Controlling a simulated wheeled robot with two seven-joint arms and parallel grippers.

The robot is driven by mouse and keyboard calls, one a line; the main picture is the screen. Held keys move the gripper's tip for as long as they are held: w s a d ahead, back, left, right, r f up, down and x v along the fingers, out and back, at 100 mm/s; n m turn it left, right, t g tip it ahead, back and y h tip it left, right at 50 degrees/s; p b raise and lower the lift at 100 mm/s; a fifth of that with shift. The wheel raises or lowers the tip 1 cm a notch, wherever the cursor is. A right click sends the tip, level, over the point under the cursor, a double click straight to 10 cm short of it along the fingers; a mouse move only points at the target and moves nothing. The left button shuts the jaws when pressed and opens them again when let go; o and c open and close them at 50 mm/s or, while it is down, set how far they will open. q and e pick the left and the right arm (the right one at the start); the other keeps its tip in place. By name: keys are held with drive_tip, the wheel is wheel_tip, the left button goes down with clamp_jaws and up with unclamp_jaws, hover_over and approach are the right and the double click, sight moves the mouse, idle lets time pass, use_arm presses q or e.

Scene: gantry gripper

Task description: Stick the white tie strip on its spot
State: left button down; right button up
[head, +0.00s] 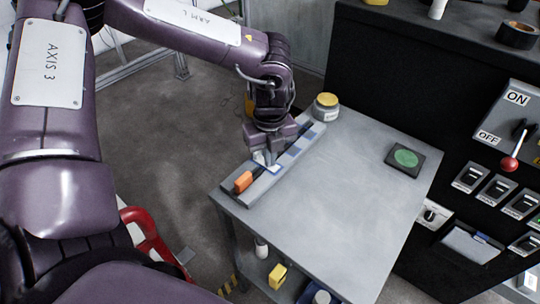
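My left gripper (267,160) points down over the grey rail along the left edge of the table. A small white piece, which looks like the white tie strip (261,158), shows at its fingertips. The fingers hide most of it, and I cannot tell whether they grip it. Just below is a pale patch with a blue outline (274,170) on the rail, partly covered by the gripper. More blue-marked patches (299,143) run along the rail beyond it. My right gripper is not in view.
An orange-and-black object (243,182) lies on the rail's near end. A jar with a yellow lid (326,107) stands at the table's far corner. A black pad with a green disc (407,158) lies at the right. The table's middle (330,190) is clear. A dark switch cabinet (420,90) stands behind.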

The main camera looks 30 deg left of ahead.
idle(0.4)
use_arm(q)
wheel_tip(320, 180, up, 7)
drive_tip(key=p, duration=0.3)
idle(0.3)
drive_tip(key=shift+p, duration=0.3)
